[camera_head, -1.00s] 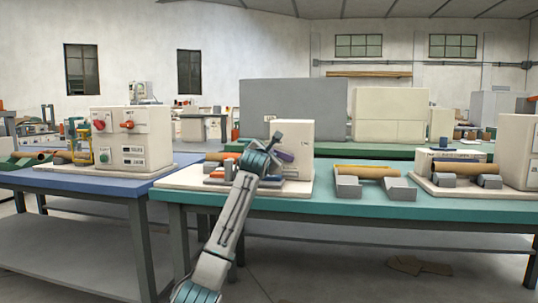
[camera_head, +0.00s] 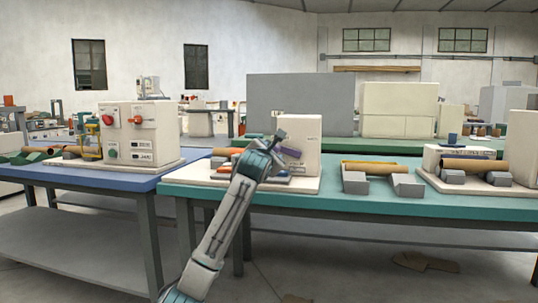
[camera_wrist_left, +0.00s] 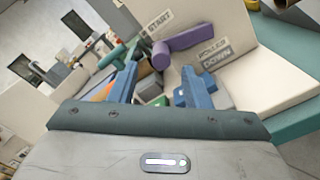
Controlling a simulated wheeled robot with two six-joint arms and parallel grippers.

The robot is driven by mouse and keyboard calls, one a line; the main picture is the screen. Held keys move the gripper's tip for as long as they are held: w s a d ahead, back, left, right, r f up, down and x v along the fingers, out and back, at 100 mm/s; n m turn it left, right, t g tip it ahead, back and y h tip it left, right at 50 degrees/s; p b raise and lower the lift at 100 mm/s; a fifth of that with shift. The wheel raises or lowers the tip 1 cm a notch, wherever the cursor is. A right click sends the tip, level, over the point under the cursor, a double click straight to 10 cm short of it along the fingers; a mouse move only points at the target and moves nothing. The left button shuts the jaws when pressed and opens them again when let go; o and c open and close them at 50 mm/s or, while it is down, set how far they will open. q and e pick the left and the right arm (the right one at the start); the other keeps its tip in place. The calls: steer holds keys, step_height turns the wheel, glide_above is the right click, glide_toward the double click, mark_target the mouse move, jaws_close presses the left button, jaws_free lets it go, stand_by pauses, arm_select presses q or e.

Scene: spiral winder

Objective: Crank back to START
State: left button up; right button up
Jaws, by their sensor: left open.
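The white winder box (camera_head: 303,132) stands on its white base plate (camera_head: 306,187) on the teal table. The purple crank handle (camera_head: 289,152) is at its front left, beside my left gripper (camera_head: 277,142). In the left wrist view the purple crank (camera_wrist_left: 182,43) sticks out from the white panel, under the START label (camera_wrist_left: 158,20). A ROLLER DOWN label (camera_wrist_left: 214,55) is to its right. My left gripper (camera_wrist_left: 160,84) is open, its blue fingers pointing at the panel. The crank lies beyond the gap between them, and no grip on it shows. My right gripper is out of view.
A blue table (camera_head: 115,178) with a control box with red knobs (camera_head: 128,130) stands at left. Grey blocks holding a tan roll (camera_head: 376,167) sit right of the winder on the teal table (camera_head: 350,205). Cardboard (camera_head: 425,262) lies on the floor.

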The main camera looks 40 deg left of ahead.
arm_select(q)
steer(key=v, duration=0.3)
steer(key=shift+s+d, duration=0.2)
steer(key=shift+s, duration=0.05)
